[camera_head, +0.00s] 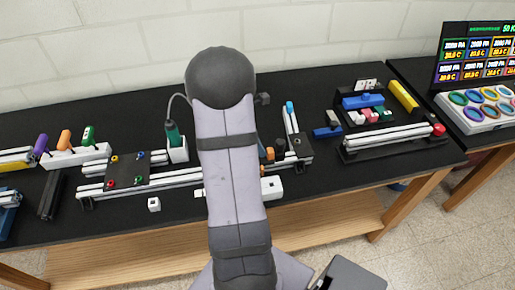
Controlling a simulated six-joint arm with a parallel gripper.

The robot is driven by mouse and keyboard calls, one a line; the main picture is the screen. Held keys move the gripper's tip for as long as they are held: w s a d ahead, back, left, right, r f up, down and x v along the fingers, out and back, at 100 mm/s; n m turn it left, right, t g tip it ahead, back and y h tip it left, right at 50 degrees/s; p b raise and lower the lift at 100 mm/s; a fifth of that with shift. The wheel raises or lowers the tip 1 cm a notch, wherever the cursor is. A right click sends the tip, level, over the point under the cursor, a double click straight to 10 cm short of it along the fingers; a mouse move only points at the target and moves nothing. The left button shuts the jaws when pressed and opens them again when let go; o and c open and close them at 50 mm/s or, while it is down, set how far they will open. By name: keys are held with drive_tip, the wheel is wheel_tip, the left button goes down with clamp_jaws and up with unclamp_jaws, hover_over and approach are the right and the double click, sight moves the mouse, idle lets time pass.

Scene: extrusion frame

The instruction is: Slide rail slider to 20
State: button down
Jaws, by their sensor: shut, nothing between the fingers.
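A long silver extrusion rail (165,182) runs along the bench from the left towards the centre right, its middle hidden behind my arm. A black plate (126,171) with small coloured rings sits across its left part. A dark block (297,146) sits at its right end. I cannot tell which part is the rail slider, and no scale or 20 mark is legible. A shorter silver rail (388,139) with a red knob at its end lies at the right. My gripper is hidden behind my arm, which rises through the middle of the view.
Screwdrivers stand in a white holder (77,156) at the left. A green-handled tool (173,133) stands in a white block beside the rail. Blue and yellow blocks (403,96) lie at the back right. A small white cube (154,204) lies near the front edge. A display (478,55) stands far right.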

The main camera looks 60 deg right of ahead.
drive_tip(key=shift+s+d+r+p, duration=0.15)
drive_tip(key=shift+r+p, duration=0.25)
drive_tip(key=shift+r, duration=0.1)
drive_tip(key=p+v, duration=0.8)
drive_tip(key=v, duration=0.1)
drive_tip(key=shift+w+a, duration=0.25)
